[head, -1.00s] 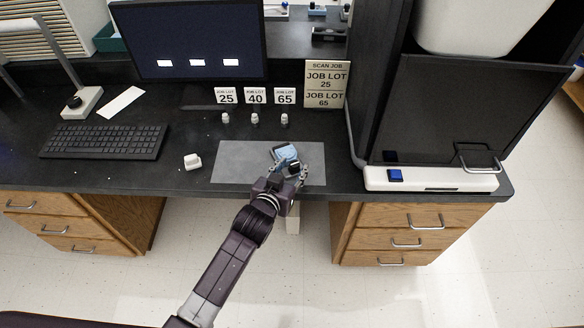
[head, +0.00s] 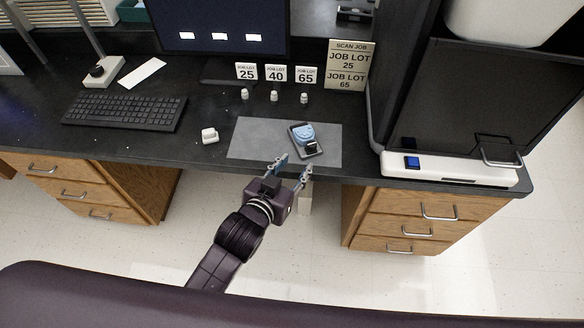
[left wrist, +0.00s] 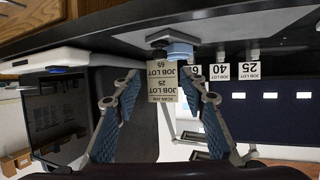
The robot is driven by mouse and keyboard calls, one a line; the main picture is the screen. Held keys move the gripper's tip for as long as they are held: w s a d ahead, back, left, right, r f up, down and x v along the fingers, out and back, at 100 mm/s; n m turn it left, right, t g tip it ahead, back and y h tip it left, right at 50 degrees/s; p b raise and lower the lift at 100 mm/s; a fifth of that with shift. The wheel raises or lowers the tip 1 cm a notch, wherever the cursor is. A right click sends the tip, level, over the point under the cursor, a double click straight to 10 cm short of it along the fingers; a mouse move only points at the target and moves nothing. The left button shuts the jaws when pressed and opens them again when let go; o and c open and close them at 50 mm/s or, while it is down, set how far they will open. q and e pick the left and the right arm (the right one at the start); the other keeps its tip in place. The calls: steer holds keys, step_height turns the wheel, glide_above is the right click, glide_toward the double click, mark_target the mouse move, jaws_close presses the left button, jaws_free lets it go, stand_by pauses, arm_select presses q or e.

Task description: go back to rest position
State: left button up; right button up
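My left gripper (head: 290,172) is open and empty, just in front of the desk's front edge in the head view. Its two spread blue-padded fingers also show in the left wrist view (left wrist: 165,110). A small dark tray with a light-blue round piece (head: 304,133) lies on the grey mat (head: 250,140), beyond the fingertips and apart from them. The blue piece also shows at the top of the left wrist view (left wrist: 180,50). My right gripper is in neither view.
A dark-fronted machine (head: 450,110) with a blue button stands at right. Drawers (head: 400,220) are below.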

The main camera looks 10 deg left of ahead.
arm_select(q)
steer(key=shift+s+a+r, duration=0.2)
steer(key=shift+s+r, duration=0.05)
steer(key=shift+s, duration=0.35)
